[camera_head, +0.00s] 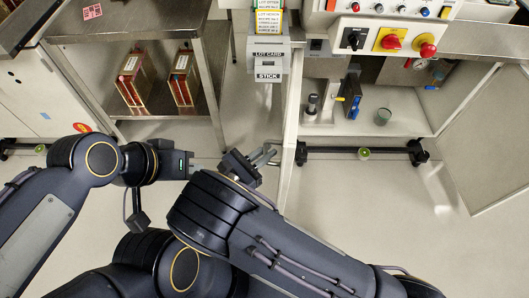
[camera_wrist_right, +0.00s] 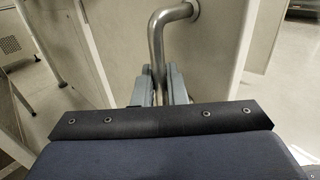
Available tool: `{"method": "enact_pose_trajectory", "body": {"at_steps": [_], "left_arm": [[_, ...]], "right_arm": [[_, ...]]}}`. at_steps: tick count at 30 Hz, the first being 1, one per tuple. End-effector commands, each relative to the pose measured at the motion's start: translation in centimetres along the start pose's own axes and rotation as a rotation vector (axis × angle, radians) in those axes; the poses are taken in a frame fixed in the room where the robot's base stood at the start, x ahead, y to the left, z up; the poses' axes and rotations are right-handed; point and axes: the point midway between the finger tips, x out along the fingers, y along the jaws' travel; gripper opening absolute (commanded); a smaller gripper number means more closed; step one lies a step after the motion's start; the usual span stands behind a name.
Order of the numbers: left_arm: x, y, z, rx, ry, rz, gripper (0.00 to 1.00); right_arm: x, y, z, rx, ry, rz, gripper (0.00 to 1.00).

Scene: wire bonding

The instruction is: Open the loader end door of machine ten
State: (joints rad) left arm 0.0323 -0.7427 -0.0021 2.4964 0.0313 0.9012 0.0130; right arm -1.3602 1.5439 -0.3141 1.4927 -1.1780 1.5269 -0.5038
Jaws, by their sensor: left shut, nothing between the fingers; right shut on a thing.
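A pale machine stands at the right with its lower cabinet (camera_head: 345,116) open to view. A pale door panel (camera_head: 285,178) at the cabinet's left side shows nearly edge-on in the head view. In the right wrist view the panel (camera_wrist_right: 207,65) carries a bent metal tube handle (camera_wrist_right: 156,38). My right gripper (camera_head: 268,155) is shut on this handle; its fingers (camera_wrist_right: 161,88) lie on both sides of the tube. My left gripper (camera_head: 207,164) is shut and empty, left of the right one and apart from the panel. No machine number is readable.
Another pale door panel (camera_head: 488,140) stands swung out at the right. A metal table (camera_head: 130,24) with red-framed racks (camera_head: 131,82) on its lower shelf stands at the left. Red and yellow buttons (camera_head: 390,40) sit above the cabinet. The floor (camera_head: 375,205) in front is clear.

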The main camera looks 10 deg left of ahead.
Motion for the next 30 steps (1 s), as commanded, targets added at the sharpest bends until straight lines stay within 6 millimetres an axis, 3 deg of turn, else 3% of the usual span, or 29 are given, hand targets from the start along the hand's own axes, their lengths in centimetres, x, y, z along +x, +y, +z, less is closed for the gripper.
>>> {"method": "enact_pose_trajectory", "body": {"at_steps": [11, 12, 16, 30], "left_arm": [[-0.01, 0.01, 0.0, 0.0, 0.0, 0.0, 0.0], [-0.01, 0.01, -0.01, 0.0, 0.0, 0.0, 0.0], [-0.01, 0.01, -0.01, 0.0, 0.0, 0.0, 0.0], [-0.07, 0.03, -0.04, 0.0, 0.0, 0.0, 0.0]], "right_arm": [[0.25, 0.23, 0.19, 0.005, -0.002, 0.003, 0.0], [0.25, 0.23, 0.2, 0.005, -0.003, 0.003, 0.15], [0.21, 0.18, 0.15, 0.004, -0.002, 0.002, 0.3], [0.22, -0.16, 0.09, 0.002, -0.001, -0.003, 0.3]]}}
